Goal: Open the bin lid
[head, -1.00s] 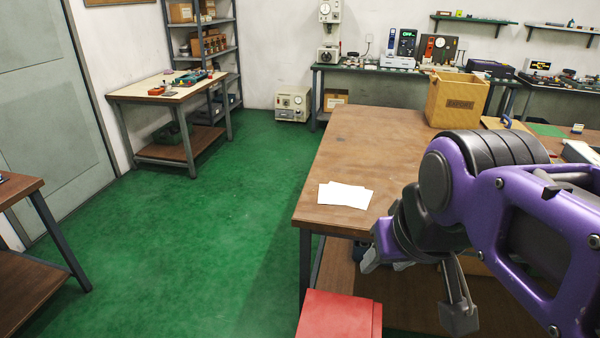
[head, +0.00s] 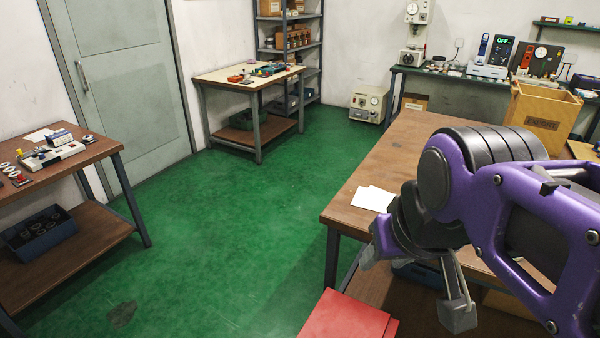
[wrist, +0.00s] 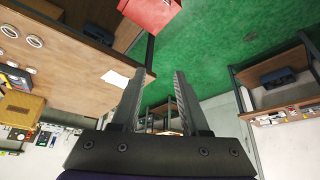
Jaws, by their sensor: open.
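A red box-shaped bin (head: 347,318) stands on the floor at the bottom edge of the head view, in front of the wooden workbench's near left corner. Its flat red top looks closed, and its lower part is cut off by the frame. It also shows upside down at the top of the wrist view (wrist: 150,10). My gripper (head: 415,285) is to the right of the bin in the head view. In the wrist view my gripper (wrist: 157,85) has its two fingers apart with nothing between them. It is not touching the bin.
A side bench (head: 95,150) with small parts stands at the left by the grey door (head: 125,90). Green floor (head: 230,230) between them is clear.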

